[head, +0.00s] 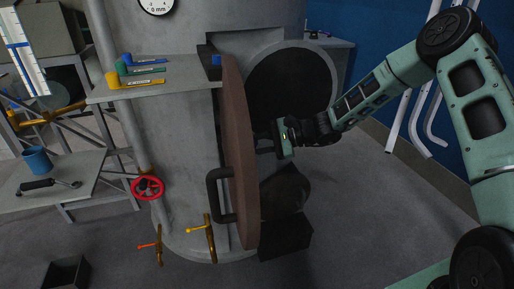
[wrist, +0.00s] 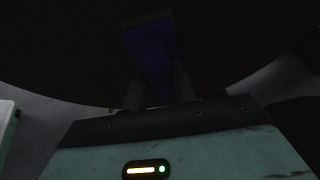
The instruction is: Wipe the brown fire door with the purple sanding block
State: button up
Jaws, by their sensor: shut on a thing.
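The brown fire door (head: 237,150) stands swung open and is seen nearly edge-on in the head view, with a dark handle (head: 214,195) on its left side. My gripper (head: 262,140) is close to the right side of the door. In the wrist view my gripper (wrist: 157,90) is shut on the purple sanding block (wrist: 152,48), which looks dark in the shade. A dark surface fills the wrist view beyond the block. I cannot tell whether the block touches the door. I cannot make out the block in the head view.
A round dark opening (head: 292,85) in the grey boiler (head: 185,130) lies behind my gripper. A black box (head: 286,236) is below. A shelf (head: 150,88) with coloured tools and a red valve wheel (head: 148,187) are left. Floor at right is clear.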

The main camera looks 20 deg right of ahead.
jog(key=shift+w, duration=0.25)
jog(key=shift+w, duration=0.15)
dwell(0.3)
jog(key=shift+w+d, duration=0.1)
jog(key=shift+w, duration=0.95)
jog(key=shift+r, duration=0.1)
jog(key=shift+r+p, duration=0.55)
jog(key=shift+r, duration=0.25)
jog(key=shift+s+f, duration=0.1)
jog(key=shift+s, duration=0.05)
jog(key=shift+s+a, duration=0.2)
jog(key=shift+s, duration=0.9)
